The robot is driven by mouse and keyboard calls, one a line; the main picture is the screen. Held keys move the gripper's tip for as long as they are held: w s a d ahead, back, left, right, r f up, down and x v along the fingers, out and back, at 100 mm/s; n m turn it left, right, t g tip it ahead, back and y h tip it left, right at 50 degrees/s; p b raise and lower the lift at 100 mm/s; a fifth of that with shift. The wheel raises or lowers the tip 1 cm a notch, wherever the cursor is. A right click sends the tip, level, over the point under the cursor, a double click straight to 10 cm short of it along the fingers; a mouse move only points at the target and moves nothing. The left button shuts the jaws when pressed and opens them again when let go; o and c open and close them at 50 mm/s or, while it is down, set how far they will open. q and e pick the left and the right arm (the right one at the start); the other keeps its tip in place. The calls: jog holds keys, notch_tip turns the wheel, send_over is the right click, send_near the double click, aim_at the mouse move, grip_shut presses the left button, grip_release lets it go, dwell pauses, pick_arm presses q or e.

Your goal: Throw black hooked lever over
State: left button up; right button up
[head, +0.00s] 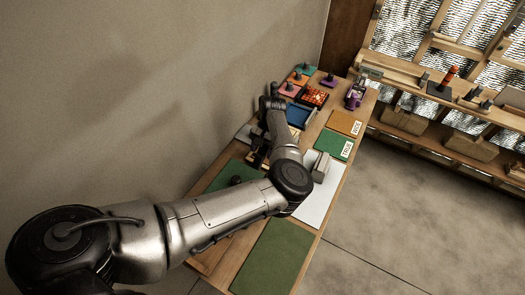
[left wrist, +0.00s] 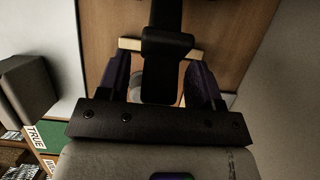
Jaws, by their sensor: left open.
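The black hooked lever (left wrist: 166,48) shows in the left wrist view as a dark upright bar with a wide block across it, above a wooden surface. My left gripper (left wrist: 158,64) has its two dark fingers apart, one on each side of the lever. Gaps show between the fingers and the lever, so it is not gripped. The lever's lower end is partly hidden by its own block and my gripper. In the head view my left forearm covers this part of the bench, and I cannot make out the lever clearly. My right gripper is not in view.
The wooden bench (head: 217,262) runs along the wall. A grey block (head: 321,166) stands on a white sheet (head: 316,206) beside my forearm. A green TRUE card (head: 329,143), a blue tray (head: 297,115) and several small coloured bases lie farther back. Open floor is at right.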

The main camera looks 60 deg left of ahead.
pick_arm(q)
jog(key=shift+s+d+f, duration=0.1)
jog(key=shift+s+f, duration=0.05)
jog(key=shift+f, duration=0.25)
grip_shut()
dwell(0.4)
